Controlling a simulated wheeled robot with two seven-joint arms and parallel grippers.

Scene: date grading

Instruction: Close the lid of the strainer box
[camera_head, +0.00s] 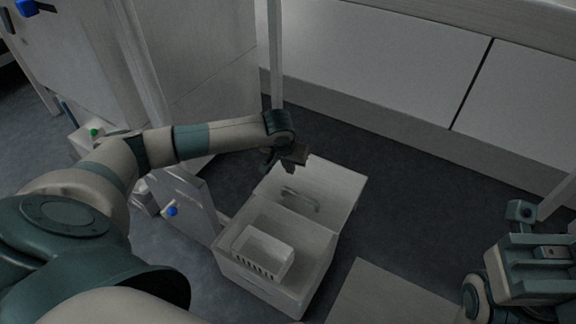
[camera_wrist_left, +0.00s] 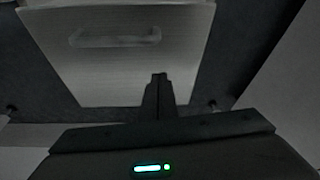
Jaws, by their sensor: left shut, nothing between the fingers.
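The strainer box (camera_head: 225,270) is a white box on the floor in the middle of the head view. It stands open, with a small white slotted basket (camera_head: 262,250) inside. Its lid (camera_head: 337,183) is tilted back at the far side, with a bar handle on the face that shows. My left gripper (camera_head: 291,165) is shut and empty at the lid's upper left edge; I cannot tell whether it touches. In the left wrist view the lid (camera_wrist_left: 125,75) with its handle lies just beyond the shut fingertips (camera_wrist_left: 159,78). My right gripper (camera_head: 532,255) is at the lower right, apart from the box; its fingertips are unclear.
A white cabinet (camera_head: 200,75) stands behind my left arm. A long row of pale panels (camera_head: 375,65) runs along the back. A flat pale panel (camera_head: 385,295) lies right of the box. Dark floor (camera_head: 420,200) is clear to the right of the lid.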

